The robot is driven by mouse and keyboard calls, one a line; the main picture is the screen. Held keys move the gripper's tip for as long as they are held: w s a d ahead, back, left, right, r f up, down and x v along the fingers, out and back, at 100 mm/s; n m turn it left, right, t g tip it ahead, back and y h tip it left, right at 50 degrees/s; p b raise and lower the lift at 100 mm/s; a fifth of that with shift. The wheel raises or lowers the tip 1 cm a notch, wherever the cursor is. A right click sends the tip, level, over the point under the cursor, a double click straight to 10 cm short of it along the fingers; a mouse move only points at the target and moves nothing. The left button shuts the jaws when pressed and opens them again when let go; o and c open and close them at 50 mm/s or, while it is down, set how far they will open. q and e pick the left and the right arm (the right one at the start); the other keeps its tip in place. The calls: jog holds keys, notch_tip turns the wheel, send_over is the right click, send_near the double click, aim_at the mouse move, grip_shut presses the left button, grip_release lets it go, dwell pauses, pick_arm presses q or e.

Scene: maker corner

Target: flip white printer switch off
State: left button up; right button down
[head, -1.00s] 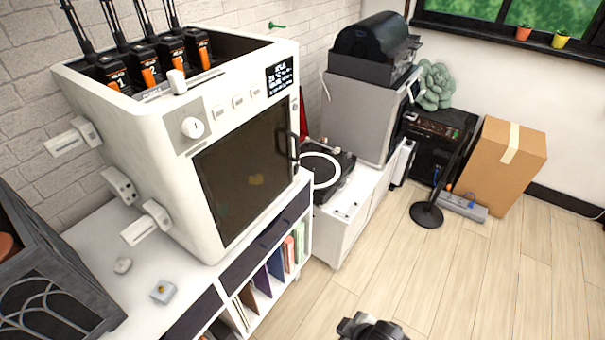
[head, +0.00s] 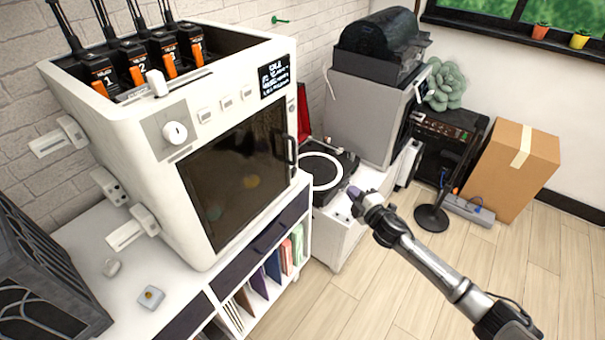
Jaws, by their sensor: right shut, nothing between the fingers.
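The white printer (head: 235,122) is a boxy machine with a dark glass door, standing on the white cabinet at the left. Its front has a round white knob (head: 175,132), a row of small white buttons (head: 226,104) and a lit dark display (head: 274,77). Which part is the power switch I cannot tell. My right gripper (head: 357,195) is shut and empty, in the air right of the printer, in front of the turntable cabinet and apart from the printer. My left gripper is not in view.
A turntable (head: 325,172) sits on a low white cabinet beyond the printer. A cardboard box (head: 510,168), a black floor stand (head: 432,217) and a power strip (head: 468,209) are at the right. Small items lie on the cabinet top (head: 150,270). The wood floor (head: 390,300) is mostly clear.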

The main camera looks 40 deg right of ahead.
jog(key=a+r+n+t+y, duration=0.1)
jog(key=a+r+n+y, duration=0.1)
jog(key=a+n+y, duration=0.4)
jog(key=shift+s+a+n+y, duration=0.2)
jog(key=shift+a+n+y, duration=0.1)
jog(key=shift+n+y, duration=0.6)
jog(key=b, duration=0.1)
send_near(295, 172)
jog(key=x, duration=0.5)
jog(key=shift+w, duration=0.2)
jog(key=shift+x, duration=0.9)
jog(key=shift+w+a, duration=0.1)
jog(key=shift+w, duration=0.05)
